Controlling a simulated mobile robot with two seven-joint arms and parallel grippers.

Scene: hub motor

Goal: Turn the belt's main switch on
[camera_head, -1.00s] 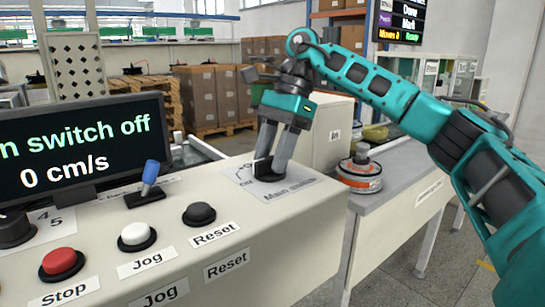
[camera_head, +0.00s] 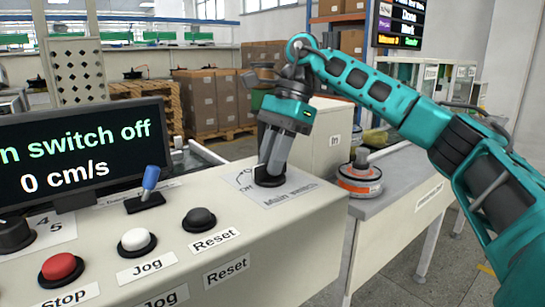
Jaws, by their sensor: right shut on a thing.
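The main switch (camera_head: 270,179) is a black rotary knob on a white plate (camera_head: 297,190) lettered "Main switch", at the right end of the cream console (camera_head: 295,228). My right gripper (camera_head: 271,172) comes down from above and is shut on the switch's handle, hiding much of it. "Off" shows on the plate beside the knob. The display (camera_head: 78,157) at the left reads "...n switch off" and "0 cm/s". My left gripper is not in view.
A red Stop button (camera_head: 62,266), a white Jog button (camera_head: 136,239), a black Reset button (camera_head: 199,217) and a blue-tipped lever (camera_head: 150,180) stand on the console. An orange-and-grey motor (camera_head: 359,178) sits on the grey table to the right.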

